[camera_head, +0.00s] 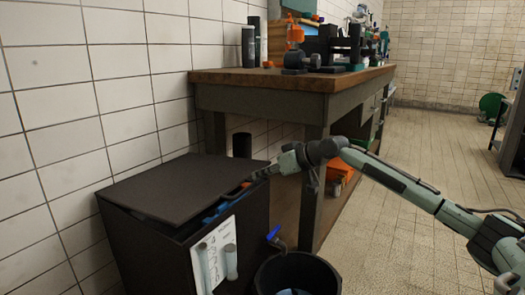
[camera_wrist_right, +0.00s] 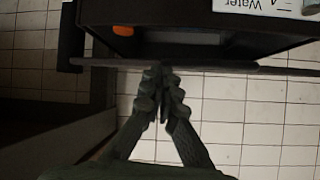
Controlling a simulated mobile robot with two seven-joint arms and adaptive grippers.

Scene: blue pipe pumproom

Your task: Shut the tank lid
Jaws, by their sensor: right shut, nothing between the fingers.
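The dark tank (camera_head: 150,265) stands at the left against the tiled wall. Its flat dark lid (camera_head: 180,187) is partly open, with a gap along the front and right edges where something blue shows inside. My right gripper (camera_head: 262,172) is shut and empty at the lid's right corner. In the right wrist view my fingertips (camera_wrist_right: 160,78) are closed together at the thin edge of the lid (camera_wrist_right: 230,69), with the tank (camera_wrist_right: 190,18) beyond. I cannot tell whether they touch the lid. My left gripper is not in view.
A workbench (camera_head: 265,96) with tools stands behind the tank. A black bucket (camera_head: 264,282) stands in front of the tank, below a tap with a blue handle (camera_head: 273,233). A white label sheet (camera_head: 215,255) is on the tank front. Tiled floor (camera_head: 400,240) lies open to the right.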

